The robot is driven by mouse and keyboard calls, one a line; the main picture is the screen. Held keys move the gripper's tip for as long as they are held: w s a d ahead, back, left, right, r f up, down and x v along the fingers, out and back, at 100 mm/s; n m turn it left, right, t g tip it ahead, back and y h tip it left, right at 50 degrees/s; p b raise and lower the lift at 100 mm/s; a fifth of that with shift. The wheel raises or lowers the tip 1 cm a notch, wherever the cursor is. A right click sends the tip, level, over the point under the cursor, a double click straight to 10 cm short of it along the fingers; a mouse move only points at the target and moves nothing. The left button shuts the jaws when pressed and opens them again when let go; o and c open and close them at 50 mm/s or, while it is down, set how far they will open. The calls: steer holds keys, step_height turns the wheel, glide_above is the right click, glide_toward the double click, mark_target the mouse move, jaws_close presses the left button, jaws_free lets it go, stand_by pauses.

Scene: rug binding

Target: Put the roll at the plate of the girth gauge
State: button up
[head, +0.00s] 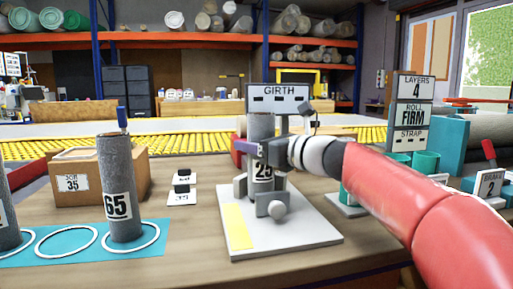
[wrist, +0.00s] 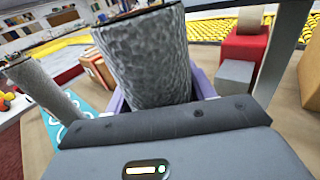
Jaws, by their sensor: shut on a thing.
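A grey roll (head: 261,129) with a label reading 25 stands upright at the girth gauge (head: 278,98). My gripper (head: 258,148) is shut on the roll's upper part, coming in from the right. In the wrist view the roll (wrist: 145,60) fills the space between the purple fingers of my gripper (wrist: 160,100). The gauge has a white plate (head: 295,238) with a yellow patch at front left. Grey gauge blocks stand around the roll's lower part and hide its bottom end, so I cannot tell whether it touches the plate.
Another grey roll (head: 120,180) marked 65 stands in a white ring on a teal mat (head: 75,243) at left. A cardboard box (head: 100,175) marked 35 is behind it. Bench in front of the plate is clear.

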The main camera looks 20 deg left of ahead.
steer(key=shift+d+f, duration=0.2)
steer(key=shift+f, duration=0.15)
steer(key=o, duration=1.1)
steer(key=v, duration=1.2)
steer(key=shift+b, duration=0.3)
